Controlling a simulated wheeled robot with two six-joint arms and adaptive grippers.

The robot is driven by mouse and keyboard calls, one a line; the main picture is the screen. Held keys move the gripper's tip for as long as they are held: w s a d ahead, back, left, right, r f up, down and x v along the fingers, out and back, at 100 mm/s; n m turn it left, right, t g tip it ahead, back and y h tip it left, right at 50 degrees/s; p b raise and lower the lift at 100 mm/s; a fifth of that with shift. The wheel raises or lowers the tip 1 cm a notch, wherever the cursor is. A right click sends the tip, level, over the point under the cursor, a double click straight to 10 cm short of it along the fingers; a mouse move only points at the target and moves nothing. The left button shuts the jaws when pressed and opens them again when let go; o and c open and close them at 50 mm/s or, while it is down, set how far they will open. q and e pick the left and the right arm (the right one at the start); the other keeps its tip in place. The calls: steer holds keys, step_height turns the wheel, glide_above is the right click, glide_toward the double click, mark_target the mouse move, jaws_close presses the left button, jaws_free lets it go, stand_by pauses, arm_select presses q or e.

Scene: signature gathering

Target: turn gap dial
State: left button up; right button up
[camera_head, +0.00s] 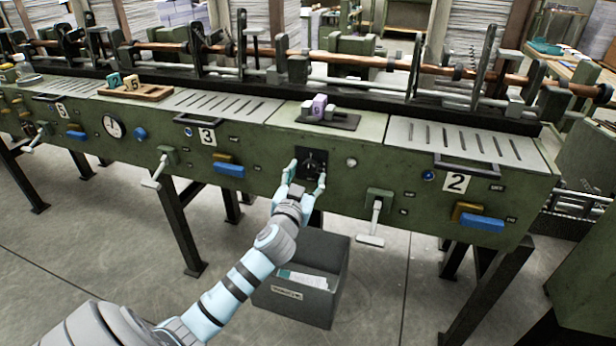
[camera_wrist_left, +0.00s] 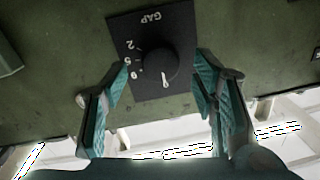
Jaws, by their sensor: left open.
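The gap dial (camera_head: 313,161) is a round black knob on a square black plate, set in the front of the green machine. In the left wrist view the knob (camera_wrist_left: 158,65) shows a white mark at its lower edge. Its plate (camera_wrist_left: 184,22) carries the word GAP and small numerals beside the knob. My left gripper (camera_head: 307,174) is open in front of the dial. In the left wrist view its two teal fingers (camera_wrist_left: 163,76) stand on either side of the knob, apart from it. My right gripper is not in view.
A lever handle (camera_head: 373,220) hangs right of the dial, and another lever (camera_head: 160,168) is to the left. A small round button (camera_head: 351,162) sits just right of the dial. A grey bin with papers (camera_head: 330,258) stands on the floor below.

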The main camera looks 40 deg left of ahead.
arm_select(q)
steer(key=shift+x, duration=0.8)
steer(key=shift+c, duration=0.2)
steer(key=c, duration=1.1)
